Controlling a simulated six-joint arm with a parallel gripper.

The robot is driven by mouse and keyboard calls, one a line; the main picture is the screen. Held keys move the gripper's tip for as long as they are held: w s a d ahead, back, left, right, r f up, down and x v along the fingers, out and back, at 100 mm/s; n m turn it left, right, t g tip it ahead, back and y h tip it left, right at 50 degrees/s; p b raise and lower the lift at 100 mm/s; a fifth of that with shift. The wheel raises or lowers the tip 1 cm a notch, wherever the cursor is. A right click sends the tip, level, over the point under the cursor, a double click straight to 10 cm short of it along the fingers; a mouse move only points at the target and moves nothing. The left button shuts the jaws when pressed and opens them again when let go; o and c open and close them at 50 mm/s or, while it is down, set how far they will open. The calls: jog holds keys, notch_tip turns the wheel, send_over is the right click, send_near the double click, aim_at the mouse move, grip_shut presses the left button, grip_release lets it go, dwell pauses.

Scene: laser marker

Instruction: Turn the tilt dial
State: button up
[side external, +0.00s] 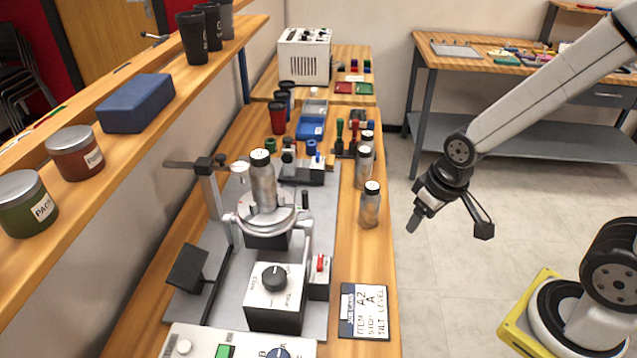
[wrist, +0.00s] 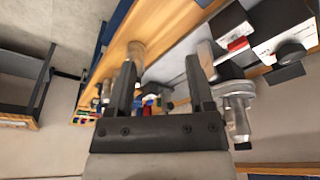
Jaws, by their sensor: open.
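A black dial (side external: 273,278) with a pointer mark sits on the sloped top of a white and black box (side external: 287,310), with small lettering around it; I take it to be the tilt dial. In the wrist view a dark knob (wrist: 290,52) on a white face shows at the upper right. My gripper (side external: 415,222) is in the air right of the bench, higher than and apart from the dial. In the wrist view my gripper (wrist: 160,80) has its two fingers spread with nothing held between them. A steel bottle (side external: 263,185) stands upright on the round holder above the marker's base.
A red switch (side external: 320,264) is beside the dial box. Steel bottles (side external: 370,208) stand along the bench's right edge.

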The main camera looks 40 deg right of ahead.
jog(key=o, duration=0.3)
jog(key=shift+w+a, duration=0.15)
jog(key=m+y, duration=0.4)
jog(key=m, duration=1.9)
send_near(275, 275)
jog(key=w+f, duration=0.1)
jog(key=shift+a+f+g, duration=0.15)
jog(key=shift+a+g, duration=0.05)
jog(key=shift+g, duration=0.2)
jog(key=shift+n, duration=0.3)
jog(key=shift+x, duration=3.95)
jog(key=c, duration=1.2)
